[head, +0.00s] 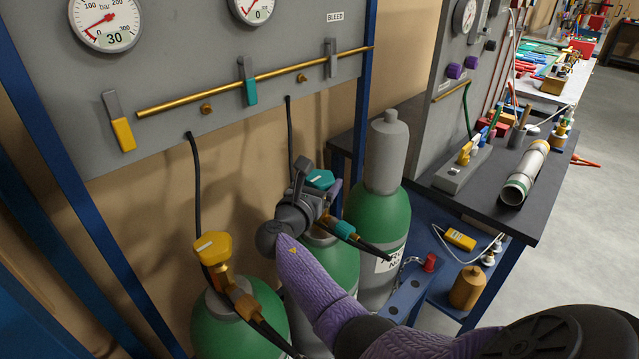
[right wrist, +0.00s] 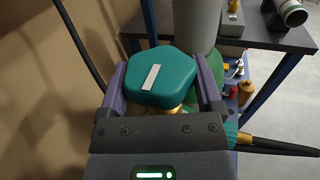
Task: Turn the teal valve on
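The teal valve (head: 320,179) is a five-sided knob with a white mark, on top of the middle green cylinder (head: 330,262). In the right wrist view the teal valve (right wrist: 160,78) fills the space between my fingers. In the right wrist view the purple fingers of my right gripper (right wrist: 160,74) stand wide apart, one on each side of the knob. I cannot tell whether they touch it. My left gripper is not in view.
A yellow valve (head: 212,247) tops the left green cylinder (head: 235,320). A grey-capped cylinder (head: 378,215) stands close on the right. The panel (head: 225,40) behind carries gauges and a teal-tipped lever (head: 248,82). A dark workbench (head: 450,202) is at right.

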